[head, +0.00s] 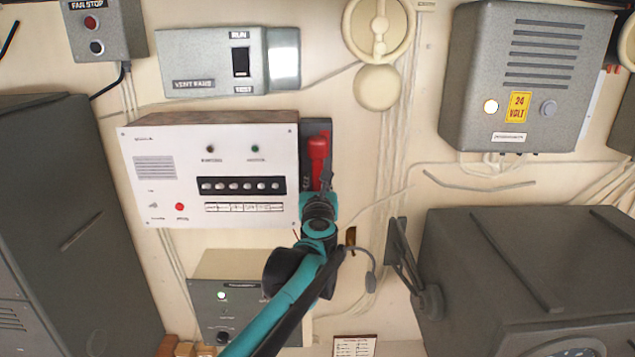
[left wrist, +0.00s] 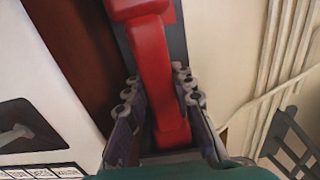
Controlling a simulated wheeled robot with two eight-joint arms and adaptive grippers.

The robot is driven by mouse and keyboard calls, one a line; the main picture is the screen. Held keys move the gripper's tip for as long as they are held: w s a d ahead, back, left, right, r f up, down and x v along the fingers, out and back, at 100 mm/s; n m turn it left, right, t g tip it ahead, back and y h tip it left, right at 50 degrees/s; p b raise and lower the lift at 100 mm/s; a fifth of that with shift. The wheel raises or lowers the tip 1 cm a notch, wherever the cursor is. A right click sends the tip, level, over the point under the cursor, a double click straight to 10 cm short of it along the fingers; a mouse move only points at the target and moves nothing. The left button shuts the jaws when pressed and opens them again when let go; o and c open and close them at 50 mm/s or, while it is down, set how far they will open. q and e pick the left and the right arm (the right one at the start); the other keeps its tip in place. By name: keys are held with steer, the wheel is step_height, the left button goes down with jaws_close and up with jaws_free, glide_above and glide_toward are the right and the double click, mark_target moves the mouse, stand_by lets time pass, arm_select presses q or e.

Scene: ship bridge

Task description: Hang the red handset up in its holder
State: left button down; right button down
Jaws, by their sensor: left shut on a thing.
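The red handset (head: 318,150) stands upright against its dark holder (head: 309,128) on the right side of the white-fronted panel. In the left wrist view the handset (left wrist: 155,70) runs up the middle, with the grey holder (left wrist: 178,45) behind it. My left gripper (head: 323,183) reaches up from below to the handset's lower part. In the left wrist view its fingers (left wrist: 160,112) are on both sides of the handset, shut on it. The gripper hides the lower end in the head view. Whether the handset is fully seated I cannot tell. My right gripper is not in view.
The white-fronted panel (head: 218,165) with knobs and lamps is close on the left. A dark grey box (head: 530,260) with a bracket (head: 403,255) juts out at the lower right. Pipes and cables run down the cream wall on the right. A smaller grey panel (head: 222,312) is below.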

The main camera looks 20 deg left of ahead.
arm_select(q)
steer(key=shift+f+b, duration=0.35)
steer(key=shift+f, duration=0.15)
stand_by(1.0)
steer(key=c, duration=1.2)
jaws_free()
steer(key=v, duration=1.2)
steer(key=shift+d, duration=0.1)
